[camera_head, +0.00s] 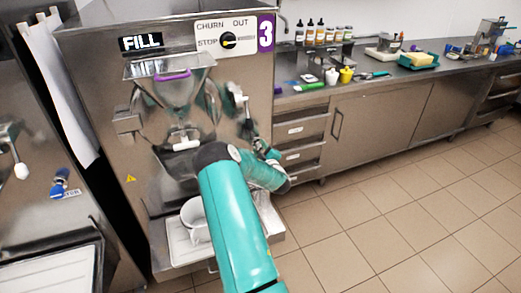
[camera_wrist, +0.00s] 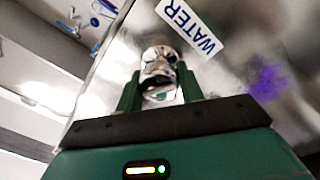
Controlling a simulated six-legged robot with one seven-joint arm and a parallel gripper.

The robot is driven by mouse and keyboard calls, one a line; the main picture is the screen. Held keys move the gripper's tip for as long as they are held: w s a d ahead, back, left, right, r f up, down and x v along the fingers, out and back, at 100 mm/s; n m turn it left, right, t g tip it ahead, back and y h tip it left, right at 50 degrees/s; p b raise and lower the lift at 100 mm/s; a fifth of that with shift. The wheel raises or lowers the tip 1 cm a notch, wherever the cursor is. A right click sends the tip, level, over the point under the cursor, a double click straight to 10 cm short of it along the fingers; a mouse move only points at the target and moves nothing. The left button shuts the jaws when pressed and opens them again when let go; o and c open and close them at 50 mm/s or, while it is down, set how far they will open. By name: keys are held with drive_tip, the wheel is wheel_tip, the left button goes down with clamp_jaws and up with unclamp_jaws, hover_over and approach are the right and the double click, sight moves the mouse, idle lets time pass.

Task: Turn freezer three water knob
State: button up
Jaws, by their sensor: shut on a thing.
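Freezer three (camera_head: 90,45) is the steel machine with a purple "3" sign (camera_head: 265,33), a "FILL" display (camera_head: 142,42) and a STOP/CHURN/OUT dial (camera_head: 228,41). In the wrist view the shiny metal water knob (camera_wrist: 158,62) sits just below a white "WATER" label (camera_wrist: 188,26). My gripper (camera_wrist: 160,88) has its two green fingers on either side of the knob and is shut on it. In the head view my gripper (camera_head: 264,150) is at the right side of the machine's front; the knob itself cannot be made out there.
A white container (camera_head: 194,218) stands on the tray (camera_head: 180,250) below the freezer's spout. Another freezer at left has a blue knob (camera_head: 60,182) and a white-tipped lever (camera_head: 21,170). A steel counter (camera_head: 390,75) with bottles is at right; the tiled floor (camera_head: 400,220) before it is clear.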

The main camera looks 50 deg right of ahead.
drive_tip(key=shift+r, duration=0.1)
drive_tip(key=o, duration=1)
drive_tip(key=v, duration=1.3)
drive_tip(key=shift+s+a, duration=0.2)
drive_tip(key=shift+s, duration=0.15)
